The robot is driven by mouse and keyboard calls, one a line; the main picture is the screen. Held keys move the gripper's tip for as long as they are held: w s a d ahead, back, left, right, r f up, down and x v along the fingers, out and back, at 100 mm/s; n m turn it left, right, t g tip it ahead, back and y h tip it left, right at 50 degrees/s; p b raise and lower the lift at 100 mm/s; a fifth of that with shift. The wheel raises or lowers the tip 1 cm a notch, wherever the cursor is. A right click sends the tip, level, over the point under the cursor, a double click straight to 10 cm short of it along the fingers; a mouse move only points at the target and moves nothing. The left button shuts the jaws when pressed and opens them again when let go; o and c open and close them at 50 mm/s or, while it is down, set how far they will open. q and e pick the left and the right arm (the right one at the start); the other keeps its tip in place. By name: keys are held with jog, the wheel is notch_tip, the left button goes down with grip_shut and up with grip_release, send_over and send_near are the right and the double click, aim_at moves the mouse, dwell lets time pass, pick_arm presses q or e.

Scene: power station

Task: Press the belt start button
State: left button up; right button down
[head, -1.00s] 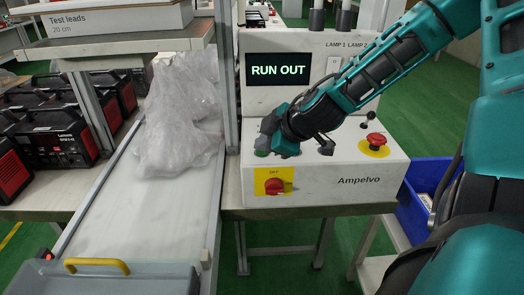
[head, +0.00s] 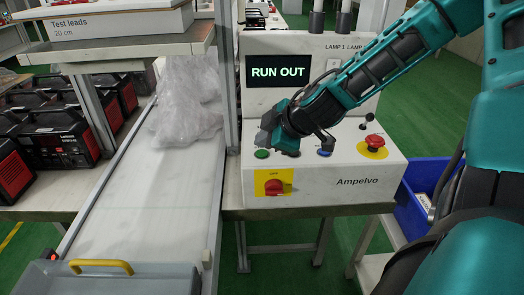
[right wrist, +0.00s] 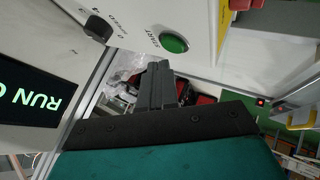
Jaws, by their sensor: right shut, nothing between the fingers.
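The green button (head: 262,154), marked START in the right wrist view (right wrist: 174,43), is on the top left of the white control box (head: 345,170). My right gripper (head: 268,136) is shut and empty. Its tips are just above and behind the green button, apart from it. In the right wrist view the shut fingers (right wrist: 155,83) point past the button. The display (head: 278,71) reads RUN OUT. The conveyor belt (head: 140,205) left of the box carries clear plastic bags (head: 186,118) toward its far part. My left gripper is not in view.
Beside the green button are a black knob (right wrist: 97,28), a blue button (head: 324,153) and a red mushroom button (head: 374,142). A red rotary switch (head: 274,187) is on the front. A post (head: 222,80) stands left of the box. A grey bin (head: 120,280) is at the belt's near end.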

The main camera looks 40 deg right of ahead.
aim_at(265, 154)
jog(key=shift+r+p, duration=2.3)
jog(key=shift+r, duration=0.25)
jog(key=shift+f, duration=0.1)
